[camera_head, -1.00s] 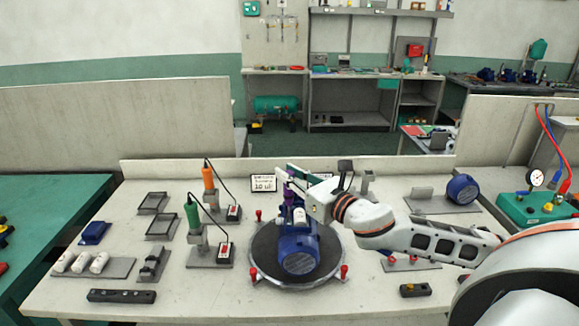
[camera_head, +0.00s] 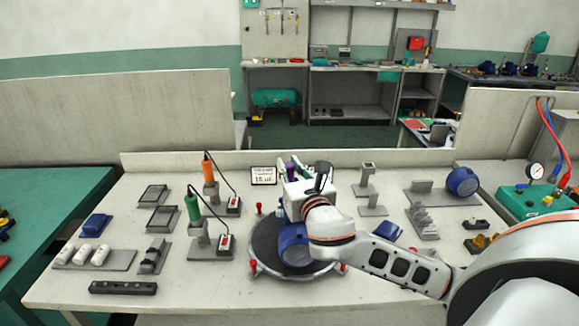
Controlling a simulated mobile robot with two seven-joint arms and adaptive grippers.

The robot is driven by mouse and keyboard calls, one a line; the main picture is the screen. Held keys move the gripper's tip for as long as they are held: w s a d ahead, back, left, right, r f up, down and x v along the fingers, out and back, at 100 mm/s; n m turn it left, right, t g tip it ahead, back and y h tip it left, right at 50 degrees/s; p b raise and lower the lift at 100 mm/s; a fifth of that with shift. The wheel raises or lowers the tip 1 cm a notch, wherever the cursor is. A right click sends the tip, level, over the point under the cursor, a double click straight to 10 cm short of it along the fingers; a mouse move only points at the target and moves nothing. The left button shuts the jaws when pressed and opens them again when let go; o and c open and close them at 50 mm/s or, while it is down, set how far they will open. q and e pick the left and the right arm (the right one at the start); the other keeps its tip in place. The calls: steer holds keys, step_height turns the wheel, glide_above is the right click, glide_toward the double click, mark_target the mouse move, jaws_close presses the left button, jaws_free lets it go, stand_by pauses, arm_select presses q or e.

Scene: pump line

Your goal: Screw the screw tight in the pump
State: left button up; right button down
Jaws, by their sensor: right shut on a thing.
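The blue pump (camera_head: 294,247) sits on a round dark turntable (camera_head: 258,262) with a metal rim and red knobs, in the middle of the bench. My right gripper (camera_head: 291,173) is over the far side of the pump. Its white body and wrist hide part of the pump. A small purple thing (camera_head: 292,173) shows at its fingers, and it appears shut on it. The screw and its hole cannot be made out. Two corded screwdrivers, one orange (camera_head: 208,171) and one green (camera_head: 192,208), stand in holders left of the turntable. My left gripper is not in view.
A plate (camera_head: 118,261) with white cylinders, a blue part (camera_head: 96,225) and empty trays (camera_head: 152,195) lie at the left. A small sign (camera_head: 264,176) stands behind the turntable. Stands, a blue motor part (camera_head: 462,181) and a green gauge box (camera_head: 535,203) are at the right.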

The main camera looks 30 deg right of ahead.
stand_by(0.3)
steer(key=shift+m+h, duration=0.3)
steer(key=shift+m+g+h, duration=0.3)
steer(key=shift+g+h, duration=0.1)
steer(key=shift+h, duration=0.2)
steer(key=m+g+h, duration=0.1)
steer(key=m+h, duration=0.1)
steer(key=shift+h, duration=0.4)
steer(key=shift+m+g+h, duration=0.7)
steer(key=shift+g+h, duration=0.1)
steer(key=shift+h, duration=0.1)
